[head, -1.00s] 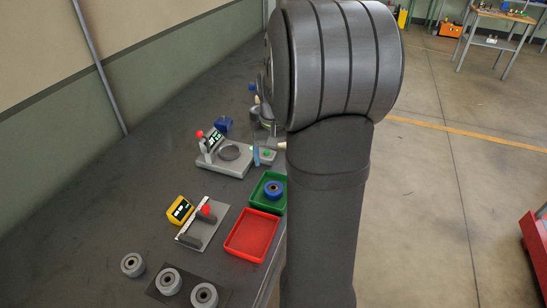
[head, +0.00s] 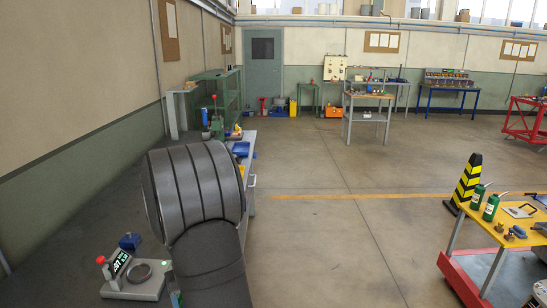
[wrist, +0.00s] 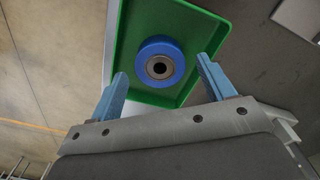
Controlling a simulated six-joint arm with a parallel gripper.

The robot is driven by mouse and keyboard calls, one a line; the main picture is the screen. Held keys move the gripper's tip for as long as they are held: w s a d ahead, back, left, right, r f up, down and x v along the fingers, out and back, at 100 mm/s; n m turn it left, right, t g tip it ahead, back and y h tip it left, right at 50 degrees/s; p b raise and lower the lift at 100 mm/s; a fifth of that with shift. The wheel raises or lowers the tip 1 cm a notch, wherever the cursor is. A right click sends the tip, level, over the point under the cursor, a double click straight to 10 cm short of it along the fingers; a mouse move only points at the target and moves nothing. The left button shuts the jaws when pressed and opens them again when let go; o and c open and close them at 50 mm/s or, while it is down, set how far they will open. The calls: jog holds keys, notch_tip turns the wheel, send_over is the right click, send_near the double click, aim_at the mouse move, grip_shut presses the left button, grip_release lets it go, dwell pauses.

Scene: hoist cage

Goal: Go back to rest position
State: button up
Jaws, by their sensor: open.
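My gripper (wrist: 162,72) shows in the wrist view with its two blue fingers spread wide and nothing between them. Beyond the fingertips, a blue wheel with a grey metal hub (wrist: 160,66) lies in a green tray (wrist: 196,22). The wheel looks apart from both fingers. In the head view my large grey arm link fills the lower left, and the gripper, tray and wheel are not in view there.
A grey device with a display and red knob (head: 132,280) stands at lower left, near a blue block (head: 130,241). To the right are open floor, a yellow-topped table (head: 505,232) and a striped black-and-yellow cone (head: 467,182). A workbench (head: 368,97) stands farther back.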

jog(key=shift+r, duration=1.3)
jog(key=shift+f, duration=0.1)
